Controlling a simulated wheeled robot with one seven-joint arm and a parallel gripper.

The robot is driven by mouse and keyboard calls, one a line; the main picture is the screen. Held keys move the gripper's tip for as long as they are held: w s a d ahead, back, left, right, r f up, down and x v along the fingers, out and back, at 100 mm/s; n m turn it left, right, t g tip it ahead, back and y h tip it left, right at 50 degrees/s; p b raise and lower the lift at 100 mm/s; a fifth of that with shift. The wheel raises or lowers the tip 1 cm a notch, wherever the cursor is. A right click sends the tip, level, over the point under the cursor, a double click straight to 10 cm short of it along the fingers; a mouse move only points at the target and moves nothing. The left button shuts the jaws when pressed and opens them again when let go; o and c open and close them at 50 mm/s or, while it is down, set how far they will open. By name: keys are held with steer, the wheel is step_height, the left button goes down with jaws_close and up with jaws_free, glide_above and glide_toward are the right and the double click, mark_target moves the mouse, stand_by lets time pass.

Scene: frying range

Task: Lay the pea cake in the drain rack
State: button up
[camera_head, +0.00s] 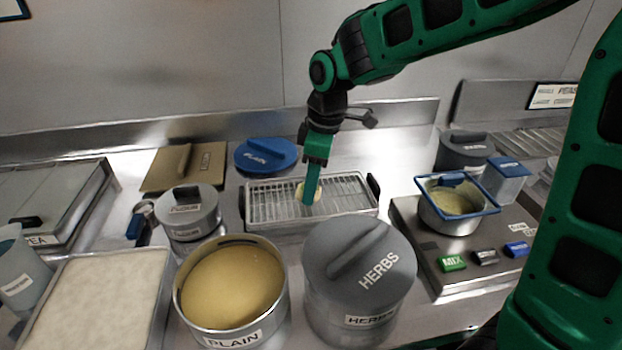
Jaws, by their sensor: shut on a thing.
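The drain rack (268,203) is a wire grid in a metal tray with dark handles, in the middle of the counter. My gripper (310,197) points down over the middle of the rack. It is shut on the pea cake (299,190), a small pale yellow piece partly hidden behind the green fingers. The cake is at or just above the wires; I cannot tell whether it touches them. The rest of the visible grid is bare.
A grey-lidded HERBS pot (360,265) and an open PLAIN pot (232,283) stand in front of the rack. A blue PLAIN lid (266,155) lies behind it. A pan (450,211) with a blue frame is at right, a pale-filled tray (100,290) at left.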

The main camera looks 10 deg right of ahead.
steer(key=o, duration=0.9)
steer(key=shift+r, duration=0.1)
